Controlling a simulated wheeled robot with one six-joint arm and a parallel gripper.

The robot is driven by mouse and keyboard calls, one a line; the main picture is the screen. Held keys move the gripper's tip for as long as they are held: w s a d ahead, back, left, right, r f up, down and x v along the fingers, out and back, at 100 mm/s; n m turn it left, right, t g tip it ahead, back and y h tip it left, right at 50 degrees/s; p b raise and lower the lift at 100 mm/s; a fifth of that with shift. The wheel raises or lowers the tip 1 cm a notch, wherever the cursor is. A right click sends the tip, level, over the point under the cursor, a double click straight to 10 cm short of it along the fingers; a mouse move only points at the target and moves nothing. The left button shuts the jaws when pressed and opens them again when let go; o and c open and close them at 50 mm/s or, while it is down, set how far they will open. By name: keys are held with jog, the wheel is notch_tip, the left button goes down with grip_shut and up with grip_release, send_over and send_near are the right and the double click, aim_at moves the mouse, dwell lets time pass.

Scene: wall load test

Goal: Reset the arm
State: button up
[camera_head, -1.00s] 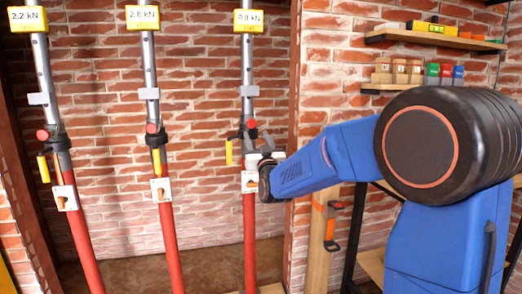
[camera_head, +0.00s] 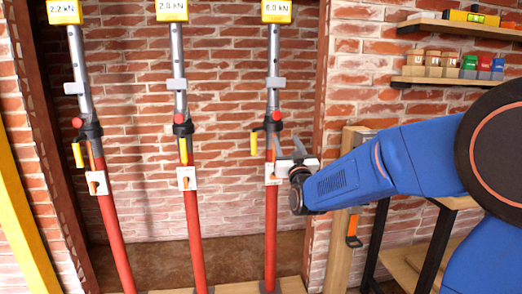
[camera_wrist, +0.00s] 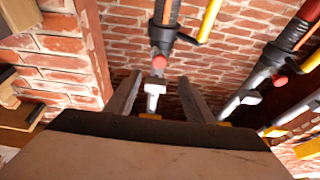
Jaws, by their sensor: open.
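My gripper (camera_head: 291,153) is at the end of my blue arm, just right of the rightmost prop (camera_head: 271,225), near its white plate (camera_head: 272,173). In the wrist view my gripper (camera_wrist: 158,90) has its two fingers apart with nothing held between them. A prop's grey tube and red knob (camera_wrist: 161,50) show beyond the gap. In the head view I cannot tell whether a finger touches the prop.
Two more red and grey props (camera_head: 195,235) (camera_head: 113,230) stand to the left, with yellow load displays (camera_head: 172,10) on top. Right are a wooden post (camera_head: 340,240), shelves (camera_head: 448,82) with small blocks, and an orange-handled tool (camera_head: 352,230). A brick wall stands behind.

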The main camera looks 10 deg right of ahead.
jog(key=s+d+f+g, duration=0.2)
jog(key=s+f+g, duration=0.3)
jog(key=s, duration=1)
jog(key=s+d+f+g, duration=0.2)
jog(key=s+f+g, duration=0.4)
jog(key=s+f, duration=0.4)
jog(key=s+d+f+g, duration=0.2)
jog(key=s+f+g, duration=0.4)
jog(key=s, duration=1.4)
notch_tip(320, 180, down, 2)
jog(key=shift+d, duration=0.4)
